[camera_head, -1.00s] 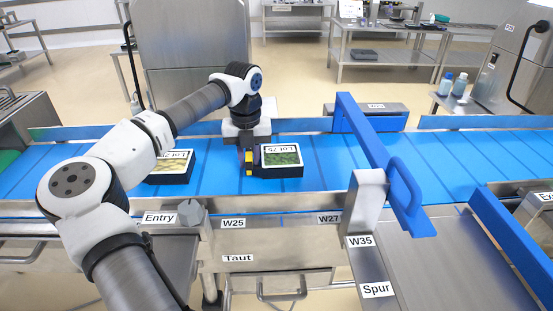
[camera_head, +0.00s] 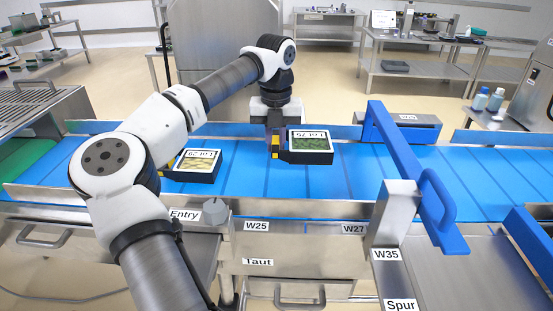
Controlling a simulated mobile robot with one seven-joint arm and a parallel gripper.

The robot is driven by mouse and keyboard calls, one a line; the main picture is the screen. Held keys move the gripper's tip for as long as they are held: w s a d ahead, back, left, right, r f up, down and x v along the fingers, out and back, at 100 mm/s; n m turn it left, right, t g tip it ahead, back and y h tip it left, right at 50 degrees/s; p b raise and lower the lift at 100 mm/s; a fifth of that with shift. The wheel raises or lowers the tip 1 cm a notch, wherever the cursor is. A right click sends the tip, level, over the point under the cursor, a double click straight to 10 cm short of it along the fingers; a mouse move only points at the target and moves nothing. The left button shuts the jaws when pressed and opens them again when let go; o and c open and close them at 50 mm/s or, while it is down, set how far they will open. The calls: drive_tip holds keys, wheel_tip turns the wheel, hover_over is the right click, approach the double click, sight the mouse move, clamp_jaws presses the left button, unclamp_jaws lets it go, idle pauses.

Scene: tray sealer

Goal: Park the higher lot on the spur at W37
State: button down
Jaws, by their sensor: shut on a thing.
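Two dark trays with upside-down lot labels lie on the blue belt (camera_head: 346,187). The right tray (camera_head: 312,157) has green contents, and its label seems to read Lot 75. The left tray (camera_head: 192,176) has pale yellow contents; its label is hard to read, perhaps Lot 29, and my arm partly covers its left side. My gripper (camera_head: 276,151) points down and is shut on the left end of the green tray. The Spur plate (camera_head: 433,287) is at the lower right. I see no W37 label.
A blue bar with a handle (camera_head: 434,207) crosses the belt right of the green tray, beside the W35 post (camera_head: 394,212). Blue rails edge the belt. A knob (camera_head: 215,210) stands by the Entry label (camera_head: 185,214). The belt between green tray and bar is clear.

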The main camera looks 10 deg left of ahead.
wheel_tip(320, 180, up, 14)
drive_tip(key=shift+d+r, duration=0.1)
